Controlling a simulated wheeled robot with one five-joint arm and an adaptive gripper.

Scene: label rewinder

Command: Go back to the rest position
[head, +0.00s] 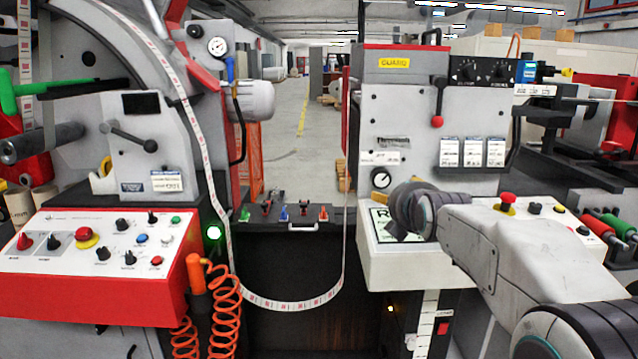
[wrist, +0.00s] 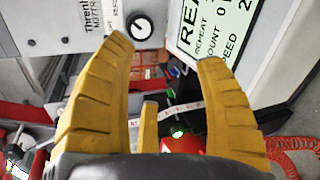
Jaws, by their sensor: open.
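The readout panel (head: 381,218) on the box is partly hidden behind my wrist. In the wrist view the readout (wrist: 225,25) lies beyond the right fingertip, and a dial (wrist: 140,27) lies beyond the left one. No contact is visible.
A printed label web (head: 285,305) hangs in a loop between the two machines. A red and white control panel (head: 100,260) and a coiled orange hose (head: 226,305) stand at left. A red emergency button (head: 507,199) is close behind my arm. An aisle (head: 305,150) lies behind.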

